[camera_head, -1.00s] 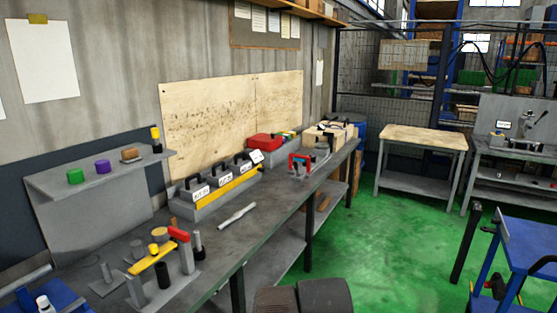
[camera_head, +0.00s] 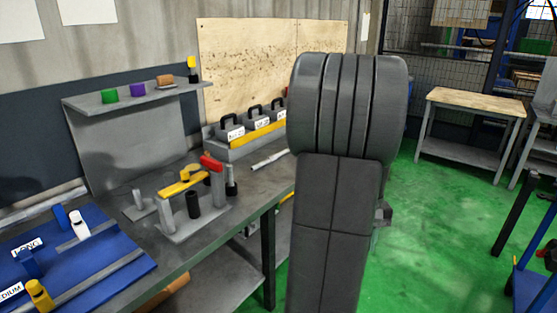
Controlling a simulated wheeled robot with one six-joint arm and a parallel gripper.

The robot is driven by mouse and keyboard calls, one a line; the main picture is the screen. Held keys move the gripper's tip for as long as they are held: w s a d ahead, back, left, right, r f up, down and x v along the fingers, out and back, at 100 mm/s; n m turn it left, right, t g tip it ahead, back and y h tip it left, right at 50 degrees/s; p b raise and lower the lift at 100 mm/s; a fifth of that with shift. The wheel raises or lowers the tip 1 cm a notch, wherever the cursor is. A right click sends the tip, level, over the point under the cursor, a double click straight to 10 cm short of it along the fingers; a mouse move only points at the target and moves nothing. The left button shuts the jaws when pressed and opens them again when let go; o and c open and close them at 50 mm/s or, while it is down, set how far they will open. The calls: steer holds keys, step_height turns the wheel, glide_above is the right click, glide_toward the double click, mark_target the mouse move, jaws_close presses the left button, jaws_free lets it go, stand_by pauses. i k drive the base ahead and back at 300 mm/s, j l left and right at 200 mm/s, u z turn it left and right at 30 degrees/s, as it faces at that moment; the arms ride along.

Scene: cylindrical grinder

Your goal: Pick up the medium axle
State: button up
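A blue board (camera_head: 140,268) lies at the lower left, with a label reading LONG (camera_head: 27,248) and a cut-off label ending in DIUM (camera_head: 11,292). A grey bar (camera_head: 100,276) runs across the board near the DIUM label; I cannot tell whether it is the medium axle. A second grey bar (camera_head: 72,243) runs nearer the LONG label. A silver stepped axle (camera_head: 268,160) lies loose on the grey bench, its right end close to my arm in the picture. My dark arm stands upright in front of the camera. I cannot make out my gripper's fingers.
A grey fixture (camera_head: 190,215) with a yellow bar and red-topped post stands on the bench (camera_head: 262,187). Labelled blocks with black handles (camera_head: 235,135) stand behind it. A shelf (camera_head: 125,97) holds coloured pieces.

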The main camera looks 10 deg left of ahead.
mark_target(275, 157)
steer(key=i+l, duration=0.15)
steer(key=i, duration=0.35)
steer(key=i+l, duration=0.15)
steer(key=i, duration=0.35)
steer(key=i+l+u, duration=0.1)
steer(key=i, duration=0.4)
steer(key=i+l, duration=0.25)
steer(key=i, duration=0.25)
steer(key=i+l+u, duration=0.1)
steer(key=i, duration=0.4)
steer(key=i+l, duration=0.3)
steer(key=i, duration=0.2)
steer(key=i+u, duration=0.1)
steer(key=u, duration=2.25)
